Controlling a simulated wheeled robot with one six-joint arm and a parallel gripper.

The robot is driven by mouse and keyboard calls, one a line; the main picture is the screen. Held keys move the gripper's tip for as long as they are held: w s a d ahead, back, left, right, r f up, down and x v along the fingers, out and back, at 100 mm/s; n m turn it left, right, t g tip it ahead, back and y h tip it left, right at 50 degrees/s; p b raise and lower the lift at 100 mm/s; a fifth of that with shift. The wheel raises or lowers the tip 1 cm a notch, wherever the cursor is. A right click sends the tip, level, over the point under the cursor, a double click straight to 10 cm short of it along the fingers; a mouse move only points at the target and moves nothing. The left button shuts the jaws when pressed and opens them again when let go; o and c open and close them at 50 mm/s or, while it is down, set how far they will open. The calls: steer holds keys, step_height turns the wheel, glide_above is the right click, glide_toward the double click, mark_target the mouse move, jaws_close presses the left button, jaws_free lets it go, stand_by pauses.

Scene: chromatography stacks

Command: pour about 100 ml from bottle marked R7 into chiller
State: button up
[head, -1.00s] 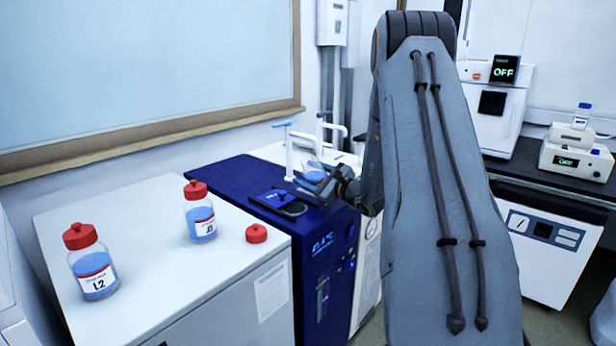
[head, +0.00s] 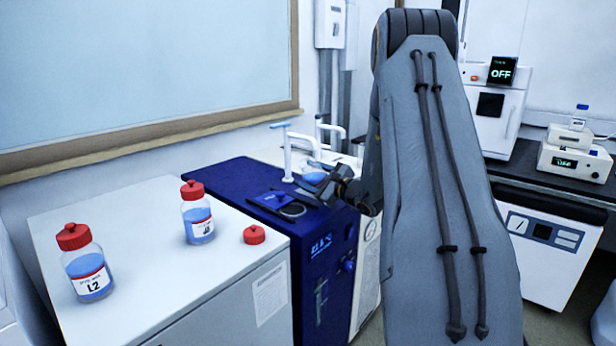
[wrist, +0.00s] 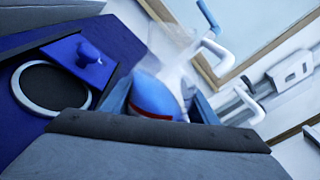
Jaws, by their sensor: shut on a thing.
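The chiller is the dark blue unit (head: 235,178) in the middle of the head view. A round opening (head: 292,210) with a grey ring is in its top, beside a blue lid with a knob; the opening also shows at the left of the wrist view (wrist: 52,87). My gripper (head: 326,184) is shut on a clear bottle of blue liquid (wrist: 155,92), right of the opening and above the chiller's right side. The bottle looks tilted and uncapped in the wrist view. Its label is turned away, so I cannot read its mark.
Capped bottles marked L2 (head: 88,265) and apparently J3 (head: 197,215) stand on the white cabinet at left. A loose red cap (head: 254,234) lies beside them. A white upright pipe with a blue handle (head: 286,150) rises behind the chiller. Instruments stand at right.

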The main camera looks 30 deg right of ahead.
steer(key=shift+w+d+f+n+b, duration=0.1)
steer(key=shift+d+f+n+b, duration=0.15)
steer(key=shift+n+b, duration=1)
steer(key=shift+w+d+f+n+b, duration=0.1)
steer(key=shift+d+n+b, duration=0.2)
steer(key=shift+n+b, duration=0.95)
stand_by(0.5)
steer(key=shift+s+d+n+h+b, duration=0.1)
steer(key=shift+n+h+b, duration=0.45)
steer(key=shift+b, duration=2.25)
steer(key=shift+f+n+y+b, duration=0.1)
steer(key=shift+n+y+b, duration=0.15)
steer(key=shift+n+b, duration=1.6)
stand_by(0.3)
